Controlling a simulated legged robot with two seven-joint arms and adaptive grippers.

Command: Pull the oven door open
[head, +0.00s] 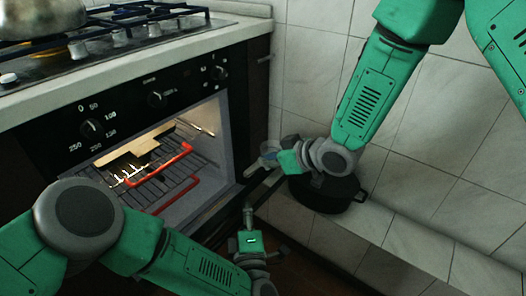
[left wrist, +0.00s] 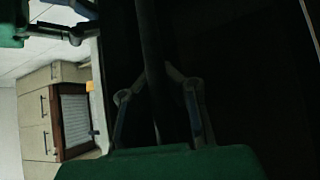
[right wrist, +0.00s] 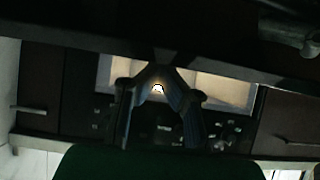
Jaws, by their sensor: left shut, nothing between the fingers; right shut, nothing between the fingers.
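The oven has a black control panel (head: 150,98), and its lit inside shows behind the opening. The oven door (head: 225,212) is tilted down and away from the front, partly hidden by my left arm. A dark bar, apparently the door handle, crosses the left wrist view (left wrist: 148,40) and the right wrist view (right wrist: 225,62). My left gripper (head: 248,212) is shut and empty by the door's outer edge, its fingertips close to the bar. My right gripper (head: 264,161) is shut and empty near the door's right end. Whether either touches the bar is unclear.
Inside are wire racks (head: 165,182) and a red-handled item (head: 160,165). A black pot (head: 335,198) stands on the tiled ledge (head: 385,240) at right, close under my right arm. A hob (head: 110,40) with a metal pot (head: 40,15) is above. A tiled wall (head: 440,130) bounds the right.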

